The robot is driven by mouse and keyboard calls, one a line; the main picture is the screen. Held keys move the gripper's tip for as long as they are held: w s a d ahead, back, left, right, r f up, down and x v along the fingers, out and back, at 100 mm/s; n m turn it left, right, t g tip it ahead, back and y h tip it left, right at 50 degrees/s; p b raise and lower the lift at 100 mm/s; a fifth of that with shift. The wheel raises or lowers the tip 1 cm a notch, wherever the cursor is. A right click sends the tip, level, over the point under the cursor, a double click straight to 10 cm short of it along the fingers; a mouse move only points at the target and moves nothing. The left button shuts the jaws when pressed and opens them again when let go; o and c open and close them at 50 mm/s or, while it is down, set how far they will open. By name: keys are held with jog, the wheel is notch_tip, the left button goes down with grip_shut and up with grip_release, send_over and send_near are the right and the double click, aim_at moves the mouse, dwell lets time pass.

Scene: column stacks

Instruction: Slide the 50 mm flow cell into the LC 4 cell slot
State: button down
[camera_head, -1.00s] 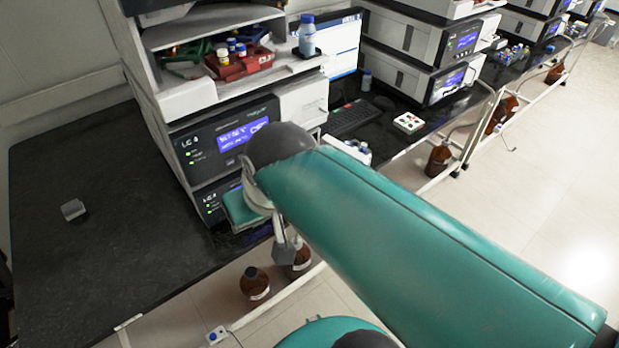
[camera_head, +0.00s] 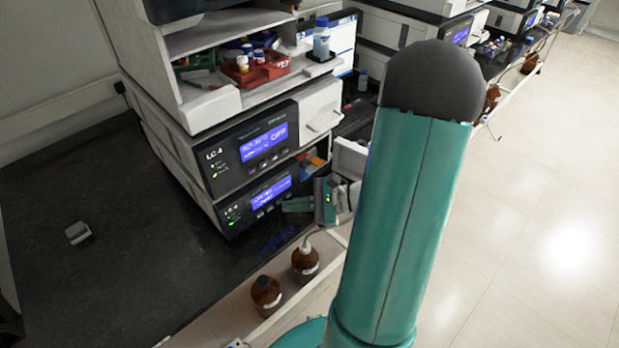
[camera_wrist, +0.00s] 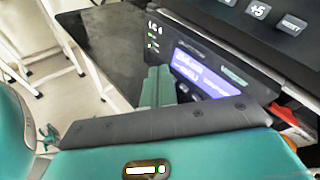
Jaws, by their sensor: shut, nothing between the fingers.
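A small grey block (camera_head: 78,233) lies alone on the dark bench at left. It may be the flow cell, but no 50 mm marking is readable. The module marked LC 4 (camera_head: 250,145) has a lit blue screen and a white panel at its right. I cannot make out its cell slot. My gripper (camera_head: 290,205) is in front of the lower module (camera_head: 255,200), fingers pointing left, apart from the grey block. In the wrist view my fingers (camera_wrist: 158,88) are together and empty, before a lit screen (camera_wrist: 205,72). The lower module's label is too small to be sure of.
A red rack of vials (camera_head: 255,68) and a blue-capped bottle (camera_head: 321,40) stand above the LC 4 module. Brown bottles (camera_head: 305,262) stand below the bench's front edge. The dark bench (camera_head: 100,290) around the grey block is clear.

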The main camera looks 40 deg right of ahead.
jog(key=s+d+f+m+t+h, duration=0.2)
jog(key=d+f+m+t+h, duration=0.3)
jog(key=d, duration=0.3)
jog(key=m+t+h, duration=0.2)
jog(key=m+h, duration=0.3)
jog(key=m, duration=0.3)
send_near(309, 177)
jog(key=w, duration=0.7)
jog(key=shift+f, duration=0.15)
jog(key=shift+w, duration=0.8)
jog(key=shift+s, duration=0.1)
